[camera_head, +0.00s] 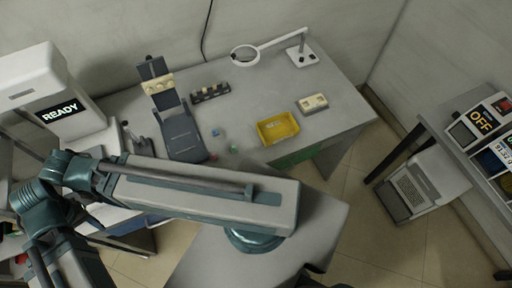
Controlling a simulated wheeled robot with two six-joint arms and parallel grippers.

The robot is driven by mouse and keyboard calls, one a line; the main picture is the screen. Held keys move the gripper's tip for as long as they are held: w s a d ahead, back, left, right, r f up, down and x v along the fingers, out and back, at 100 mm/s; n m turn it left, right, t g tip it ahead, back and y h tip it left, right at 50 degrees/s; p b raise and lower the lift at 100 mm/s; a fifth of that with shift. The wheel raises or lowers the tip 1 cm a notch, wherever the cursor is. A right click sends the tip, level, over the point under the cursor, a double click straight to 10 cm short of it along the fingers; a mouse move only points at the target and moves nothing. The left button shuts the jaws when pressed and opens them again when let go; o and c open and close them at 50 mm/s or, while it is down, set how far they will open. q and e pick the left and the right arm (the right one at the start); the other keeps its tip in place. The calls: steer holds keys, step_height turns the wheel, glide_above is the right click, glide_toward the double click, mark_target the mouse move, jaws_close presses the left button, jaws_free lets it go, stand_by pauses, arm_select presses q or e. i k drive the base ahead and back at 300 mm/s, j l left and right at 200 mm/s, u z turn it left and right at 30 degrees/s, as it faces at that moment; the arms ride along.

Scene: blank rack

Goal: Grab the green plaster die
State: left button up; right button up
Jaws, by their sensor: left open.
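The green die (234,149) is a small pale green block on the grey workbench (345,112), near its front edge. It stands just right of the dark stand base and left of the yellow tray. My left arm crosses the lower left of the view, in front of the bench. My left gripper (316,279) shows only as a dark part at the bottom edge, mostly cut off, open and well apart from the die. My right gripper is out of view.
A blue block (216,132) and a partly hidden red block (213,156) lie close to the green die. A dark stand (182,136), yellow tray (277,128), cream box (313,103) and magnifier lamp (302,56) share the bench. A rack (432,119) stands at right.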

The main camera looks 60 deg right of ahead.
mark_target(234, 149)
steer(key=l+z, duration=0.1)
steer(key=z, duration=1.65)
steer(key=k+l+u, duration=0.15)
steer(key=l, duration=0.4)
steer(key=k+l+u, duration=0.15)
steer(key=k+l, duration=0.2)
steer(key=l, duration=0.15)
steer(key=k+l+u, duration=0.1)
steer(key=k+l, duration=0.2)
steer(key=l, duration=0.15)
steer(key=k+l+u, duration=0.15)
steer(key=k+l, duration=0.15)
steer(key=l, duration=0.15)
